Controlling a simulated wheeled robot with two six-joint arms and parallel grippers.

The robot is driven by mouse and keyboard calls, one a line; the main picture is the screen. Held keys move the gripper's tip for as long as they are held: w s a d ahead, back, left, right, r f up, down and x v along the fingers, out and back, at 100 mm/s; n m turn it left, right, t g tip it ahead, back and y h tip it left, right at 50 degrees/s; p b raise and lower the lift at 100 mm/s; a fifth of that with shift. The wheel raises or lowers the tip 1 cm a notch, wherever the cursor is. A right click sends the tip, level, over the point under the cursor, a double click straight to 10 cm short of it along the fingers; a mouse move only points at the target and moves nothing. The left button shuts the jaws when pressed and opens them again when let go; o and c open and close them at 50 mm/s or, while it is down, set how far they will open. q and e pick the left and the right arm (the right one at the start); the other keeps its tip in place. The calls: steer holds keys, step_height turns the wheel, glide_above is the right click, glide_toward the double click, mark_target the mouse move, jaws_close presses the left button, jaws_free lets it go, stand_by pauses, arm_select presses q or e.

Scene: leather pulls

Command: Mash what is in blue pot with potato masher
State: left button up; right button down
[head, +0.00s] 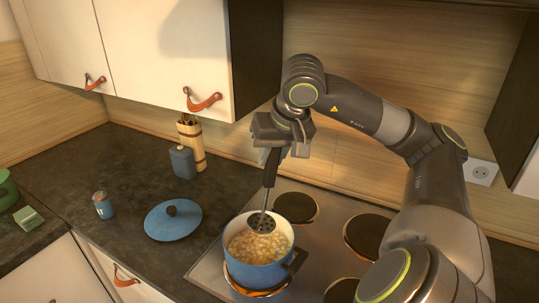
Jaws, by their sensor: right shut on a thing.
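The blue pot (262,272) stands on the front left plate of the stove. It is open and holds a chunky yellowish food (248,245). The potato masher (268,182) has a dark handle and a round perforated head. My right gripper (279,150) is shut on the top of its handle, above the pot. The masher hangs nearly upright, slightly tilted, with its head inside the pot's opening at the back part of the food. I cannot tell how deep the head presses. My left gripper is not in view.
A blue lid (173,220) lies on the dark counter left of the stove. Wall cabinets (165,50) hang above. Other stove plates (296,207) are empty.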

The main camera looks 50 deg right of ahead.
mark_target(267, 199)
steer(key=shift+s+d+f+b, duration=0.1)
steer(key=shift+d+f+b, duration=0.05)
steer(key=shift+f+b, duration=0.35)
steer(key=shift+s+d+f+b, duration=0.1)
steer(key=shift+f+b, duration=0.2)
steer(key=shift+f, duration=0.25)
steer(key=shift+a+f+b, duration=0.35)
steer(key=shift+f+b, duration=0.2)
steer(key=shift+f, duration=0.15)
steer(key=f, duration=0.1)
steer(key=b, duration=0.1)
steer(key=f+b, duration=0.1)
steer(key=shift+w+a+f, duration=0.1)
steer(key=shift+w+f, duration=0.15)
steer(key=shift+f, duration=0.1)
steer(key=f+b, duration=0.1)
steer(key=f, duration=0.1)
steer(key=f+b, duration=0.4)
steer(key=shift+w+a, duration=0.15)
steer(key=shift+a, duration=0.25)
steer(key=shift+r, duration=0.1)
